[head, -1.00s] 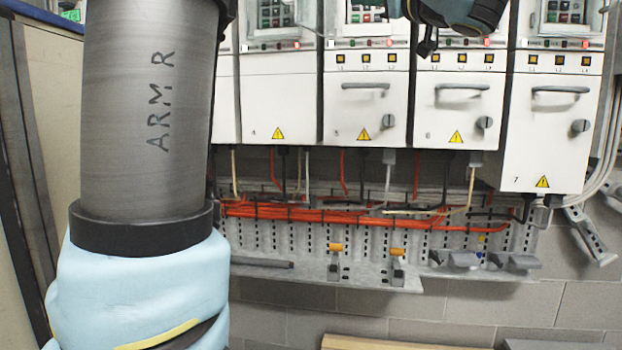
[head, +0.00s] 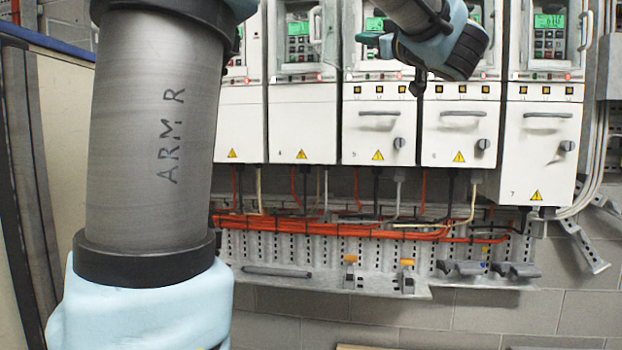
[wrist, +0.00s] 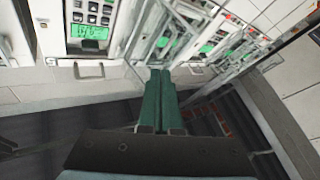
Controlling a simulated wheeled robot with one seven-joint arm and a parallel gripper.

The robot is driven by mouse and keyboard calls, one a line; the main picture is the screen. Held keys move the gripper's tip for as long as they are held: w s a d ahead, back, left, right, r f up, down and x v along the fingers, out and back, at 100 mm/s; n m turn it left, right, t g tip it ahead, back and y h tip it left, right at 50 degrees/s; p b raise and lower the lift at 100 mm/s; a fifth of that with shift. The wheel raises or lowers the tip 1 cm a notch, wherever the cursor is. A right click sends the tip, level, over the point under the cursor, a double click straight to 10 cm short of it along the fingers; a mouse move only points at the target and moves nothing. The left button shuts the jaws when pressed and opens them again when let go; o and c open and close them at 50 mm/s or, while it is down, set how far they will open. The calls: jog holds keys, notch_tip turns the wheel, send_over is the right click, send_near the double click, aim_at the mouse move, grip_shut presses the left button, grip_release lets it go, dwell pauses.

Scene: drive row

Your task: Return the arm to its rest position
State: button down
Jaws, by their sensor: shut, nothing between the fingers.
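My gripper (wrist: 160,78) shows in the wrist view as two green fingers pressed side by side, with nothing between them. In the head view my gripper (head: 369,39) is at the upper middle, its green fingers pointing left, in front of the upper part of the cabinets. My arm, marked "ARM R", fills the left of the head view. The joints between this link and the wrist are mostly out of the picture.
A row of white drive cabinets (head: 378,142) with handles and lit green displays spans the wall. Some clear door covers (head: 587,25) stand near the gripper's height. Orange cables (head: 330,225) run below, above a metal rail (head: 380,283). A pale panel (head: 65,120) stands at far left.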

jog(key=w+d+f+m+h, duration=0.1)
jog(key=w+f+m+h, duration=0.35)
jog(key=f, duration=0.25)
jog(key=w+d+f+m+h, duration=0.1)
jog(key=w+f+m+h, duration=0.35)
jog(key=f+h, duration=0.2)
jog(key=s+a+f+m+g+h, duration=0.1)
jog(key=a+f+m+g, duration=0.15)
jog(key=f, duration=0.65)
jog(key=s+a+f+m+g, duration=0.15)
jog(key=f+g, duration=0.25)
jog(key=f, duration=0.5)
jog(key=s+a+f+n+g+y, duration=0.1)
jog(key=s+a+f+g, duration=0.5)
jog(key=s+a+f, duration=0.2)
jog(key=s+a+f+n+g+y, duration=0.1)
jog(key=s+a+f+g, duration=0.5)
jog(key=s+f, duration=0.7)
jog(key=shift+a+f+y, duration=0.3)
jog(key=shift+a+f, duration=0.45)
jog(key=shift+a, duration=0.2)
